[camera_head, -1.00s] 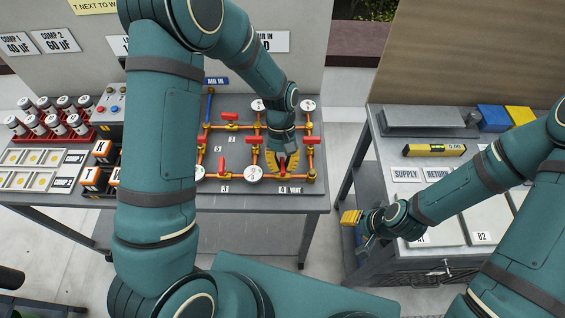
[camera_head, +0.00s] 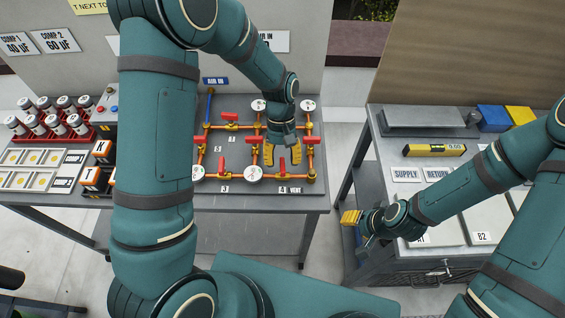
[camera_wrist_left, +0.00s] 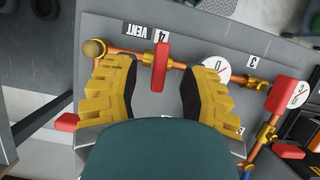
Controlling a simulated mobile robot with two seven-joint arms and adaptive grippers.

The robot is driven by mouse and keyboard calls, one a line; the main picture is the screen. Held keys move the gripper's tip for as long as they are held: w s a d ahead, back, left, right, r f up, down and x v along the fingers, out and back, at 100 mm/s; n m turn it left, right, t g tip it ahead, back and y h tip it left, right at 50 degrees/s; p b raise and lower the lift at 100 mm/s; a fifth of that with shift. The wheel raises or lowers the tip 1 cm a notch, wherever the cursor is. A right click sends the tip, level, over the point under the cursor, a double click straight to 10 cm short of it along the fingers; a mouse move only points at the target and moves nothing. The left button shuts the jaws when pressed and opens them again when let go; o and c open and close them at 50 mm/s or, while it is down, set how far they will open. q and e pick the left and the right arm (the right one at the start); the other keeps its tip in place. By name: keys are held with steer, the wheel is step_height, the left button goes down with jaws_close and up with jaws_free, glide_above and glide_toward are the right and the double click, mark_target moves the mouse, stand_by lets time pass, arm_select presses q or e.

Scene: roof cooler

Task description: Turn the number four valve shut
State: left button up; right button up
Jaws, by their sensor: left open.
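My left gripper (camera_head: 283,157) is open above the front pipe of the valve board, its yellow fingers spread apart. The number four valve's red handle (camera_head: 282,166) shows between and beyond the fingers. In the left wrist view my gripper (camera_wrist_left: 160,78) has one finger on each side of the red handle (camera_wrist_left: 161,66), with a gap on both sides. The handle lies across the copper pipe. The label 4 (camera_wrist_left: 162,37) is by its end and also shows at the board's front edge (camera_head: 282,190). My right gripper (camera_head: 354,220) is over the right table's left edge; its finger gap is unclear.
Other red-handled valves (camera_head: 226,142) and round gauges (camera_head: 254,173) stand close by on the board (camera_head: 240,106). A red rack of capped jars (camera_head: 90,131) stands at left. The right table holds a yellow level (camera_head: 434,150). A floor gap separates the tables.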

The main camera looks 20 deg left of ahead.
arm_select(q)
steer(key=v, duration=0.9)
steer(key=shift+r, duration=0.4)
